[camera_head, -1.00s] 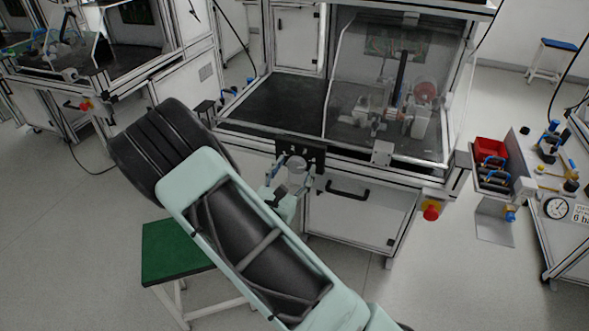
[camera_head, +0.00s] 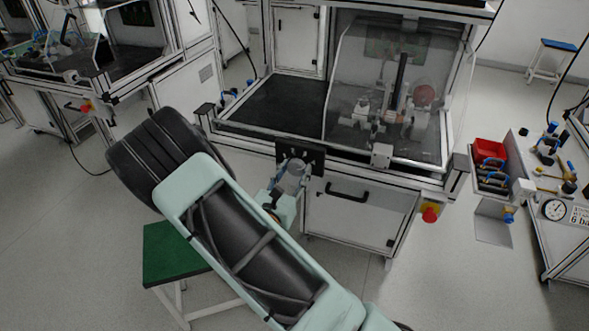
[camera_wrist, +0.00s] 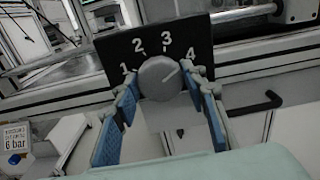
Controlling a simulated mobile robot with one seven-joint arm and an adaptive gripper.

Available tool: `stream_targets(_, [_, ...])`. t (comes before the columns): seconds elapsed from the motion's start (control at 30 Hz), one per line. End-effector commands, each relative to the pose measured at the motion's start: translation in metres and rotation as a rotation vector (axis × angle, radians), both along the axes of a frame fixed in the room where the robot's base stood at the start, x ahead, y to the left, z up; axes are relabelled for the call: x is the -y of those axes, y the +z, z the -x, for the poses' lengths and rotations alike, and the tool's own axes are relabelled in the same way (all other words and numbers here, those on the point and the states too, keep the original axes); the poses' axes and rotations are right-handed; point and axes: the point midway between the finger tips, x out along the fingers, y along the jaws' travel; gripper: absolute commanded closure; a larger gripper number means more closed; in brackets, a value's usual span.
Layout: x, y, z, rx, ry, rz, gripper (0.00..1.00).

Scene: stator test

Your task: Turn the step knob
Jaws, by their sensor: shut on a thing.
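The step knob (camera_wrist: 158,79) is a round grey knob on a black plate (camera_wrist: 118,58) marked 1, 2, 3 and 4. Its pointer line slants up and to the right, toward the 4 side. My gripper (camera_wrist: 161,85) is shut on the knob, with one blue-padded finger at its left and the other at its right. In the head view the knob (camera_head: 296,166) sits on the front of the machine and my gripper partly covers it.
A door handle (camera_head: 347,191) is below and right of the knob. A red and yellow emergency stop (camera_head: 430,214) is further right. A green-topped stool (camera_head: 168,252) stands under my arm. A red bin (camera_head: 489,149) is at the right.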

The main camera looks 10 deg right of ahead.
Motion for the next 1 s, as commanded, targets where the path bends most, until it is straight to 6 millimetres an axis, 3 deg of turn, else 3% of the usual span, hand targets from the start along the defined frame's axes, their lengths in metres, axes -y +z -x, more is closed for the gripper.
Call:
stream_targets(0.6, [-0.0008,0.0020,0.0001,-0.247,0.002,0.426,0.85])
stream_targets(1.0, [-0.0002,0.0002,0.0001,-0.326,0.000,0.562,0.85])
